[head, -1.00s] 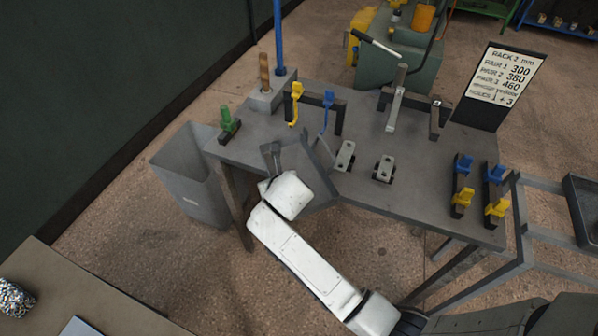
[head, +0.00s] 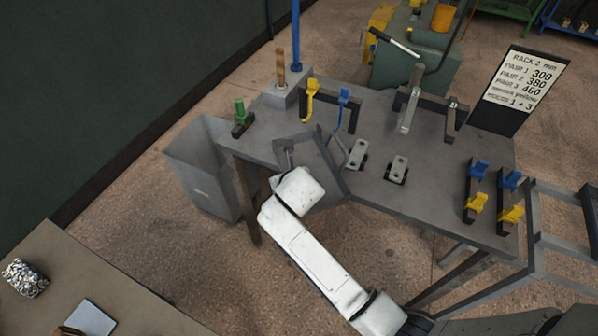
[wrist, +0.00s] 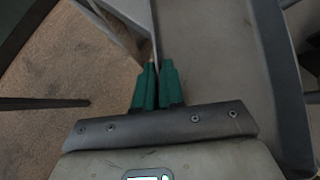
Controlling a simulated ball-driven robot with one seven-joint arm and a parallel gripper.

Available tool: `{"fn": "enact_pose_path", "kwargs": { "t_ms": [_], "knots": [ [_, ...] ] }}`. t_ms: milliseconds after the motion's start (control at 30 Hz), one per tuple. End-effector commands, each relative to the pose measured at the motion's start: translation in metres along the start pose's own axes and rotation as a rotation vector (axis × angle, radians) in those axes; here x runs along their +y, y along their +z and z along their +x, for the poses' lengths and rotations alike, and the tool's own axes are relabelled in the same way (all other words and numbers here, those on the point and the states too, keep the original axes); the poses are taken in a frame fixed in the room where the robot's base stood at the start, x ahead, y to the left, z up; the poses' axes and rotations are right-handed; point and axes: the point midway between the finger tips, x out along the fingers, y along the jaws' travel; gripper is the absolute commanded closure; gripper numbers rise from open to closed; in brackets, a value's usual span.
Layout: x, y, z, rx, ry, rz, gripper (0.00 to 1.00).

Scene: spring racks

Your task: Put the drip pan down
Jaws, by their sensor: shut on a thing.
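The drip pan (head: 325,172) is a grey, shallow, angular tray. In the head view it overlaps the table's front left edge, partly beyond it. I cannot tell whether it touches the table (head: 395,195). My gripper (head: 287,152) is at the pan's left side, partly hidden by my white wrist. In the wrist view my gripper's green fingers (wrist: 154,66) are shut on the rim of the drip pan (wrist: 208,50), whose bare grey floor fills the right side.
Two small grey brackets (head: 357,153) stand just right of the pan. Behind it are yellow and blue hooks (head: 312,90) on a dark frame. A green clamp (head: 240,115) is at the left corner. A grey bin (head: 200,165) stands left of the table.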

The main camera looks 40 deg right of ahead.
Motion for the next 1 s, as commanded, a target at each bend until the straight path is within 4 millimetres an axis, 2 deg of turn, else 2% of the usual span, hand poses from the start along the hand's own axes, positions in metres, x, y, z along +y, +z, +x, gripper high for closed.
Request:
{"fn": "enact_pose_path", "kwargs": {
  "t_ms": [167,333,633,800,1000],
  "knots": [
    [0.000,0.007,-0.005,-0.005,0.001,0.001,1.00],
    [-0.002,0.024,-0.021,-0.008,0.002,0.002,1.00],
    [-0.030,0.033,-0.095,-0.007,0.001,0.002,1.00],
    [-0.050,0.018,-0.129,-0.004,0.001,0.002,1.00],
    [-0.066,0.008,-0.159,-0.003,-0.001,0.000,1.00]
  ]
}}
